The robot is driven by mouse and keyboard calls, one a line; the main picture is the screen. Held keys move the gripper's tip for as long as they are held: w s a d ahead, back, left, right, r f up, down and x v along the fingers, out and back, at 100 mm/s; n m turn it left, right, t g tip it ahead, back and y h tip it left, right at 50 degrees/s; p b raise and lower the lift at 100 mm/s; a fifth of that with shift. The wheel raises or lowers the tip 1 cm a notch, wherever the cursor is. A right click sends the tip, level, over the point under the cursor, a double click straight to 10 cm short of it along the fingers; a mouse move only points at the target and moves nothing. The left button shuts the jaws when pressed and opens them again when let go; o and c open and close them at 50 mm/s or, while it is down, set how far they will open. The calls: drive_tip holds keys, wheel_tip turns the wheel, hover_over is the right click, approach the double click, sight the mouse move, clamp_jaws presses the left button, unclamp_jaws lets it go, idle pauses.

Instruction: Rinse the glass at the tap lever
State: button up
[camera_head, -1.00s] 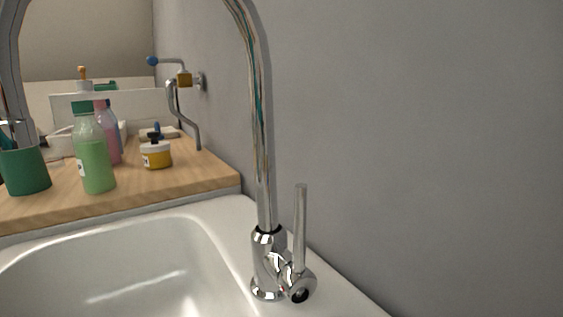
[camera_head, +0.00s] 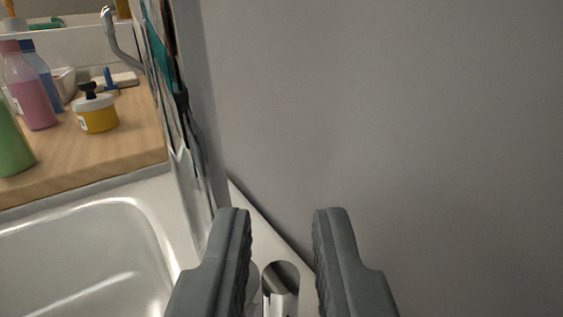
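My gripper (camera_head: 281,230) is open, with its two dark grey fingers apart at the bottom centre. The chrome tap lever (camera_head: 280,285) shows between the fingers, its upper end pointing towards me. I cannot tell whether a finger touches it. The tap's base is hidden behind the gripper. No drinking glass is in view.
The white sink basin (camera_head: 90,260) is at the lower left. A wooden counter (camera_head: 130,140) behind it holds a pink bottle (camera_head: 32,95), a green bottle (camera_head: 12,140) and a yellow jar (camera_head: 97,113). A plain grey wall (camera_head: 400,120) fills the right side.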

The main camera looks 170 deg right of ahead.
drive_tip(key=shift+s+d, duration=0.1)
drive_tip(key=shift+s, duration=0.8)
clamp_jaws()
drive_tip(key=shift+d, duration=0.1)
drive_tip(key=shift+w+d+n+g, duration=0.4)
drive_tip(key=shift+n, duration=0.2)
